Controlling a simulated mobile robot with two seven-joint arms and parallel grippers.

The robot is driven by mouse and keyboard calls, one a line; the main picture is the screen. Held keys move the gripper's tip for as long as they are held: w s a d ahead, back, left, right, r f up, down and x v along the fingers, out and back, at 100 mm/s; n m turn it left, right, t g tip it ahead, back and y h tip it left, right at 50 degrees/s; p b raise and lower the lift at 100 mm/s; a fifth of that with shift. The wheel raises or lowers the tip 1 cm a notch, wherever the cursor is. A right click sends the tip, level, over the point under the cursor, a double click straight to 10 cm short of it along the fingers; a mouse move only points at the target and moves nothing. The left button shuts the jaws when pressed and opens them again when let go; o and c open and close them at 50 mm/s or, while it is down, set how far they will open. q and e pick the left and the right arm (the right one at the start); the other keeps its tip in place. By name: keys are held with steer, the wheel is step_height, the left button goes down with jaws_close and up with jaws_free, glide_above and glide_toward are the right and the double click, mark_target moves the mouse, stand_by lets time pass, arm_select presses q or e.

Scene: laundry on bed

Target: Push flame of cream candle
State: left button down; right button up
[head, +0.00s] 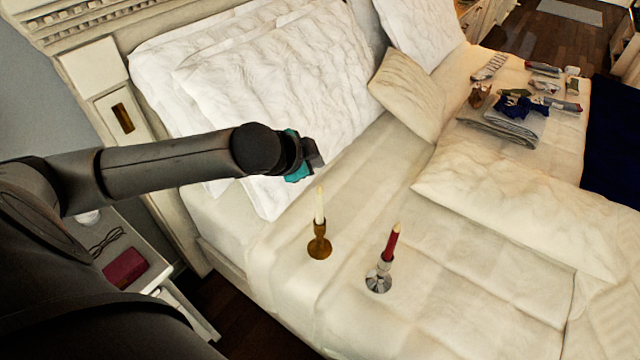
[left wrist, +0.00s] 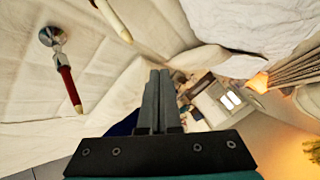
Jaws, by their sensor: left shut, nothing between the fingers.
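The cream candle (head: 319,207) stands upright in a brass holder (head: 319,243) on the bed. Its upper end also shows at the top of the left wrist view (left wrist: 112,17), with a small yellowish tip; I cannot tell whether that is a flame. My left gripper (head: 317,160) is shut and empty, above and just behind the candle's tip in the head view. Its closed fingers (left wrist: 160,75) appear apart from the candle in the left wrist view. A red candle (head: 392,243) stands in a silver holder (head: 379,278) to the right. My right gripper is out of view.
White pillows (head: 280,85) lie behind my left arm against the headboard (head: 85,65). A small cushion (head: 408,95) and folded laundry (head: 505,125) lie farther back right. A nightstand (head: 150,245) with a dark red item is at the left. The bed around the candles is clear.

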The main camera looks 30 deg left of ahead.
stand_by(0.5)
arm_select(q)
step_height(320, 180, up, 5)
steer(key=n+h+p, duration=0.1)
steer(key=n+p, duration=0.3)
steer(key=p, duration=0.1)
steer(key=n+h+p, duration=0.1)
steer(key=n+p, duration=0.3)
steer(key=p, duration=0.2)
steer(key=n+h+p, duration=0.1)
steer(key=n+p, duration=0.4)
steer(key=p, duration=0.1)
steer(key=shift+f+g+h, duration=0.15)
steer(key=shift+g+h, duration=0.25)
steer(key=shift+f, duration=0.1)
steer(key=b, duration=0.8)
glide_above(320, 189)
step_height(320, 189, down, 8)
steer(key=shift+s+a+f, duration=0.25)
steer(key=shift+s+f, duration=0.05)
steer(key=shift+s, duration=0.1)
stand_by(0.6)
steer(key=shift+f+b, duration=0.3)
steer(key=shift+f, duration=0.15)
